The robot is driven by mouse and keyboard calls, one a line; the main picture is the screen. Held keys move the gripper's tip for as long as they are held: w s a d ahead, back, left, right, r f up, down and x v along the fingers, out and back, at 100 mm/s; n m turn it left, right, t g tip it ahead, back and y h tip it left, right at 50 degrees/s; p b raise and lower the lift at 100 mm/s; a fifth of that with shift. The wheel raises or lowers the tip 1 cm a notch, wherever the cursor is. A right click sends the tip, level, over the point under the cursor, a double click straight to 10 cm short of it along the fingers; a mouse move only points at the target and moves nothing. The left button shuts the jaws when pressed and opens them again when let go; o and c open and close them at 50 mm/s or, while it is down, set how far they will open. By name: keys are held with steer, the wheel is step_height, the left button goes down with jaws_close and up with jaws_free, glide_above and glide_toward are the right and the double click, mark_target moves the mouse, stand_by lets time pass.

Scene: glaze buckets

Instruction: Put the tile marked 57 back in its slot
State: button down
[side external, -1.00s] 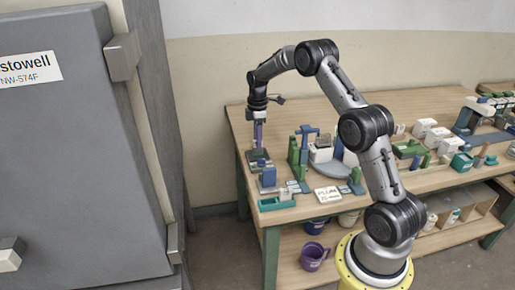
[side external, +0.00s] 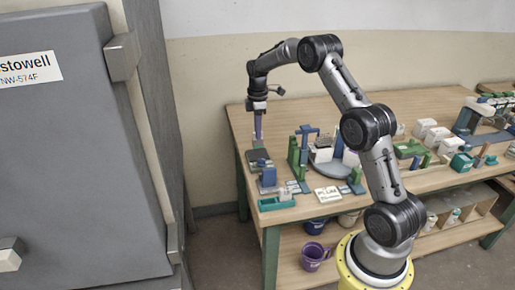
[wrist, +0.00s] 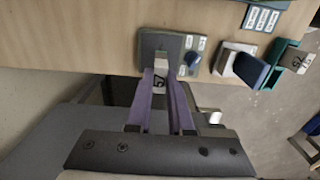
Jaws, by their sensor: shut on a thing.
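My gripper (side external: 259,137) points down over the left end of the bench in the side view. The tile's slot cannot be made out.
A blue block on a pale base (wrist: 250,68) stands close beside the labelled base. A teal tray (side external: 277,203) lies at the front edge, with a white sign (side external: 328,195) to its right. Green and blue stands (side external: 300,148) rise to the right of my gripper.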

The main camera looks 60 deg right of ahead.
steer(key=shift+r, duration=2.15)
steer(key=shift+r, duration=0.35)
step_height(320, 180, up, 5)
steer(key=s+a, duration=1.6)
steer(key=a, duration=0.3)
steer(key=shift+w+d+f, duration=0.1)
steer(key=shift+w+f, duration=0.1)
steer(key=shift+f, duration=3.4)
steer(key=shift+w+f, duration=0.15)
steer(key=shift+f, duration=3.45)
steer(key=shift+f, duration=0.35)
